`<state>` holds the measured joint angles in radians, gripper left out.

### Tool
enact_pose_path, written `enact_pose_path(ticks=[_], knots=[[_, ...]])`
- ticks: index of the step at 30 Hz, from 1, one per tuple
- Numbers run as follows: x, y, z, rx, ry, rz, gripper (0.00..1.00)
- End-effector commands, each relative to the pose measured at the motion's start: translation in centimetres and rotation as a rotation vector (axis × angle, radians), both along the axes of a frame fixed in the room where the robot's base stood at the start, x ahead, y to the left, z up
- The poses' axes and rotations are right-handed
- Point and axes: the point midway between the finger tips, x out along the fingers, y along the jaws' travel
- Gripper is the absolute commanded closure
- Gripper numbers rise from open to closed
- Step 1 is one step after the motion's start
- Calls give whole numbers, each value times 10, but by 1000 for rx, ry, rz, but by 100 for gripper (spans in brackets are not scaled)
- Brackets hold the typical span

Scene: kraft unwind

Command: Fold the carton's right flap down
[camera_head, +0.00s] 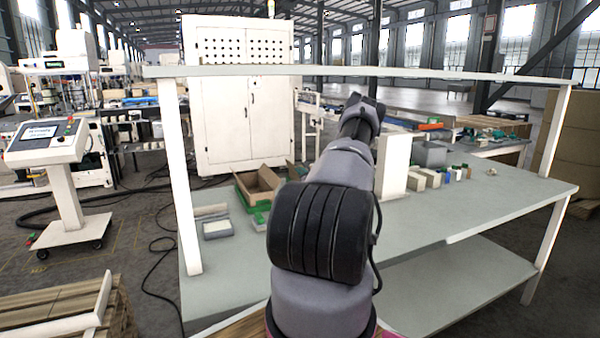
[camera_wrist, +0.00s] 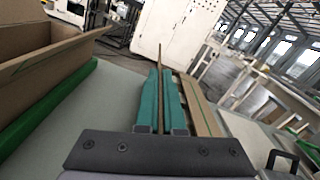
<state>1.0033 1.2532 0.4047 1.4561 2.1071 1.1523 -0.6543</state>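The brown carton (camera_head: 258,192) stands open on the table, left of my arm in the head view. In the wrist view the carton (camera_wrist: 22,38) is at the upper left, and a flap (camera_wrist: 62,58) slants outward on its near right side. My gripper (camera_wrist: 160,75) has teal fingers lying close together, right of the carton and apart from that flap. A thin brown strip shows along the narrow gap between the fingers and beyond their tips; whether they touch it is unclear. My arm hides the gripper in the head view.
A green support (camera_wrist: 50,108) lies under the carton. A long brown piece (camera_wrist: 202,108) lies right of my fingers. A white upright panel (camera_head: 392,165) and several small blocks (camera_head: 428,178) stand right of my arm. The table's right end (camera_head: 500,200) is mostly clear.

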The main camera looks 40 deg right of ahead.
Motion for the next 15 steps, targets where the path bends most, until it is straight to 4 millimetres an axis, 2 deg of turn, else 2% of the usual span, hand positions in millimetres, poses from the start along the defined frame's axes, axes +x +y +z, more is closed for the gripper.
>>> enact_pose_path(ticks=[8, 15], knots=[[-1, -4, 1, 75, -18, 0, 100], [-3, -12, 3, 250, -61, -1, 100]])
